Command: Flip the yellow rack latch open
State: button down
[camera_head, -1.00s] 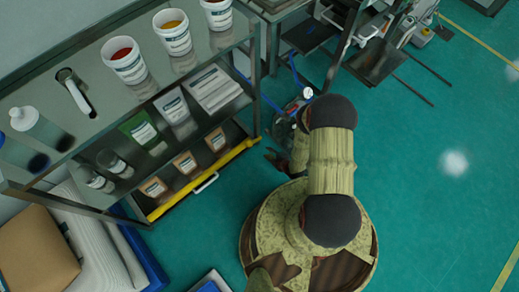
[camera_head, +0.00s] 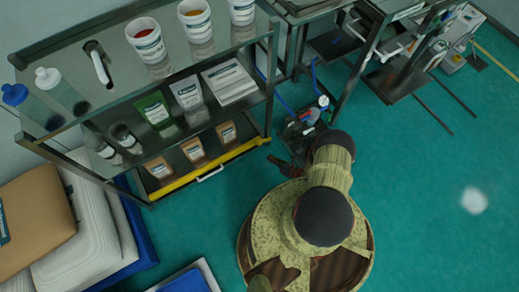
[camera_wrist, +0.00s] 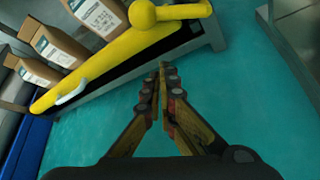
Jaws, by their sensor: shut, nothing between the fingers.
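The yellow rack latch (camera_head: 205,170) is a long yellow bar along the front edge of the rack's lowest shelf. In the wrist view the yellow bar (camera_wrist: 100,62) runs up from lower left to a round yellow knob (camera_wrist: 142,14), with a short yellow arm to its right. The bar lies flat against the shelf front. My gripper (camera_wrist: 163,72) is shut and empty, its fingertips below and a little right of the knob in the picture, apart from the bar. In the head view my gripper (camera_head: 280,164) is near the rack's right front corner, partly hidden by my arm.
A white handle (camera_head: 210,173) sticks out below the bar. Brown pouches (camera_head: 194,149) stand on the lowest shelf behind it. A metal workbench frame (camera_head: 352,55) stands right of the rack. Sacks (camera_head: 75,235) lie at left. Green floor (camera_head: 430,200) is open at right.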

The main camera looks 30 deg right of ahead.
aim_at(264, 140)
jog(key=b+x, duration=0.4)
jog(key=x, duration=0.6)
jog(key=shift+w+d+r, duration=0.25)
jog(key=shift+d+r, duration=0.35)
jog(key=shift+r, duration=0.25)
jog(key=shift+w+d+r, duration=0.25)
jog(key=shift+d+r, duration=0.3)
jog(key=shift+r, duration=0.25)
jog(key=shift+a+r+n, duration=0.1)
jog(key=shift+r+n, duration=0.15)
jog(key=shift+n, duration=0.05)
